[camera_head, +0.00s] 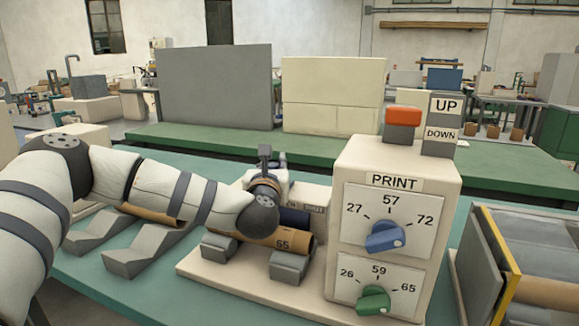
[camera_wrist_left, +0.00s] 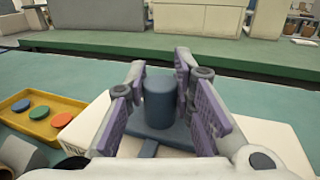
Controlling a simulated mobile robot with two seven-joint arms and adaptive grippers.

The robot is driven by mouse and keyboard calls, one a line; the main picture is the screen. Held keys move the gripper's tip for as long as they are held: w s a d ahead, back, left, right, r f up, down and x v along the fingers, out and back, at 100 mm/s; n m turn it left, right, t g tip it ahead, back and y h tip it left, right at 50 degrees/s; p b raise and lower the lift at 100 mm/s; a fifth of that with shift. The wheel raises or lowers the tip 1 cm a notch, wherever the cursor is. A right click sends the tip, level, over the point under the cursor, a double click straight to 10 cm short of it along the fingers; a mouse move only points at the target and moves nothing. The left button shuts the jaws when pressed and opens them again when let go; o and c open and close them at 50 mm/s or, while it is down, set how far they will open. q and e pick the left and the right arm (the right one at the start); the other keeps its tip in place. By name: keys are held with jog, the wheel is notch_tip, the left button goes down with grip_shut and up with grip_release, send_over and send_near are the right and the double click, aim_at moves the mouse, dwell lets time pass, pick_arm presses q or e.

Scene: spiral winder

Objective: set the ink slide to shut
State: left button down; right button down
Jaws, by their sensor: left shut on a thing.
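The ink slide's blue round knob (camera_wrist_left: 159,100) stands upright on a flat blue plate in the left wrist view. My left gripper (camera_wrist_left: 160,88) is shut on this knob, with a purple-padded finger on each side. In the head view my left gripper (camera_head: 268,165) is over the pale block (camera_head: 316,194) behind the "65" roller. The block carries a label reading "SHUT" and another partly hidden one ending in "EN". A dark blue part (camera_head: 295,218) shows below the labels. My arm covers much of the slide, so its exact position is unclear. My right gripper is not in view.
The PRINT box (camera_head: 394,187) with blue and green dials stands close on the right, with a red button and UP/DOWN block on top. A brown roller (camera_head: 285,243) lies in front on grey rests. A yellow tray (camera_wrist_left: 47,119) with coloured discs sits at left in the wrist view.

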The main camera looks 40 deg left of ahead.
pick_arm(q)
jog(key=shift+s+a, duration=0.15)
jog(key=shift+a, duration=0.45)
jog(key=c, duration=1.3)
grip_release()
jog(key=shift+a, duration=0.2)
jog(key=shift+c, duration=0.2)
jog(key=shift+d, duration=0.1)
jog(key=shift+s+d, duration=0.1)
jog(key=shift+s, duration=0.05)
jog(key=v, duration=1.1)
jog(key=shift+s, duration=0.4)
jog(key=shift+f, duration=0.1)
